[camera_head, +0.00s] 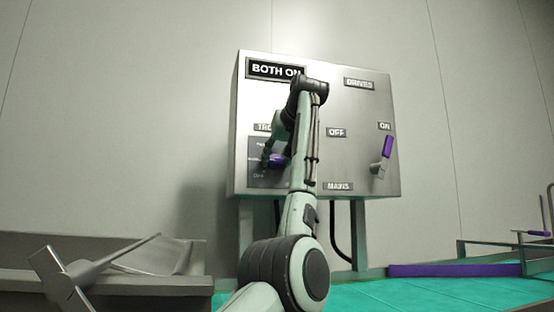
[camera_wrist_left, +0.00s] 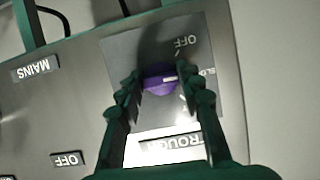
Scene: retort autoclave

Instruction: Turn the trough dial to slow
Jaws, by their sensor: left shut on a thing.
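The trough dial is a purple knob (camera_wrist_left: 160,80) on a dark plate (camera_wrist_left: 118,50) lettered OFF, SLOW (partly hidden) and TROUGH, which appears upside down in the left wrist view. My left gripper (camera_wrist_left: 158,82) is shut on the knob, one finger on each side. In the head view the knob (camera_head: 277,160) shows at the left of the grey control box (camera_head: 350,110), partly covered by my left gripper (camera_head: 268,158) and arm. A white mark shows on the knob, but I cannot tell exactly which setting it points to. My right gripper is not in view.
A purple-handled lever (camera_head: 387,148) sits at the box's right, near the ON label, with OFF and MAINS labels to its left. A grey metal trough (camera_head: 110,250) stands at lower left. A purple bar (camera_head: 455,270) lies low at right.

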